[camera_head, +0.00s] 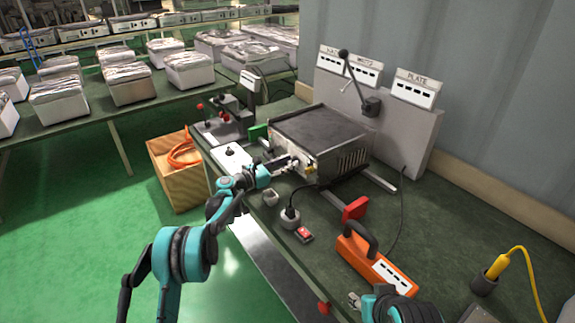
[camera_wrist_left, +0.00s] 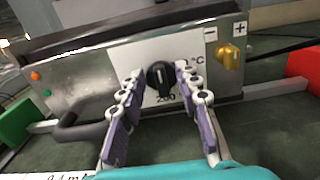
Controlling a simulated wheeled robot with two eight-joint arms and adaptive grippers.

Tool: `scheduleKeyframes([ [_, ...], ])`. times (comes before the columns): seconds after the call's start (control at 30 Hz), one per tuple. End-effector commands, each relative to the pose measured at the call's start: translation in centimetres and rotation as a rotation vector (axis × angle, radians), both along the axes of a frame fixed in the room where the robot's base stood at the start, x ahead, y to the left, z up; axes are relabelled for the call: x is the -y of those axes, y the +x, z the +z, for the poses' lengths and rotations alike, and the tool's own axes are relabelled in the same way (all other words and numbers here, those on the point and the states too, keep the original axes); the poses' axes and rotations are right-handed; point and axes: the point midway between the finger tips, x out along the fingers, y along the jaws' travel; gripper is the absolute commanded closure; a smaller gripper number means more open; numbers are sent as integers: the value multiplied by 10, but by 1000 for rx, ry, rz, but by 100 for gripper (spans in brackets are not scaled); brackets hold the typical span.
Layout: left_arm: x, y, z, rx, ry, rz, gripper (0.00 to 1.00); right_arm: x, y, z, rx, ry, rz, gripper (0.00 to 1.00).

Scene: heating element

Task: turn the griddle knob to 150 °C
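The griddle (camera_head: 322,137) is a grey metal box on the green workbench. In the left wrist view its front panel (camera_wrist_left: 85,82) carries a black knob (camera_wrist_left: 160,78) on a white dial plate, with "200" partly readable below and "°C" at its upper right. My left gripper (camera_wrist_left: 160,84) is open, its two fingers on either side of the knob; I cannot tell if they touch it. In the head view the left gripper (camera_head: 288,166) is at the griddle's front and hides the knob. My right gripper (camera_head: 354,300) shows only partly at the bottom, near the bench's front edge.
A brass knob (camera_wrist_left: 229,57) sits right of the dial, under minus and plus signs. A red block (camera_head: 355,209) and green block (camera_head: 258,132) flank the griddle. An orange tool (camera_head: 368,262), a black plug (camera_head: 290,214) and a lever (camera_head: 352,78) are nearby.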

Motion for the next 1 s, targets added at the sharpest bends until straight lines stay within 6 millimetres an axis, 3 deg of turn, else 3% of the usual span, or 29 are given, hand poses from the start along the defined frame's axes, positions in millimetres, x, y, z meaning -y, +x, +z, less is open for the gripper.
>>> scheduleKeyframes([
  [0.1,0,0,0,0,0,0,67,0,0,0,0,0,0,60],
  [0.23,0,0,0,0,0,0,99,0,0,0,0,0,0,60],
  [0.27,0,0,0,0,0,0,100,0,0,0,0,0,0,60],
  [0.67,0,0,0,26,19,0,100,0,0,1,0,0,0,60],
  [1.0,1,-2,0,197,143,0,100,0,0,5,0,0,0,60],
])
